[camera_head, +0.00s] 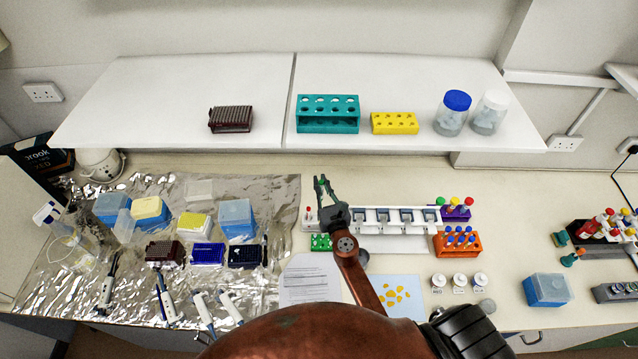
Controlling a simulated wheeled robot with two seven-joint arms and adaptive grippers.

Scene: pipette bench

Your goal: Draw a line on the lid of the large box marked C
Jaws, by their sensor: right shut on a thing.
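Large blue boxes stand on the foil at left: one with a light blue lid (237,212), one with a yellow lid (149,208) and one at the far left (110,207). Another blue box (547,289) stands at the right. No letter C is legible on any of them. My left gripper is not in view.
The white rack (400,220) stands right of the gripper, with an orange tube rack (457,243) beside it. A paper sheet (309,280) and a pale blue mat with yellow pieces (413,292) lie in front. Several pipettes lie on the foil (275,195). A shelf (190,85) overhangs the back.

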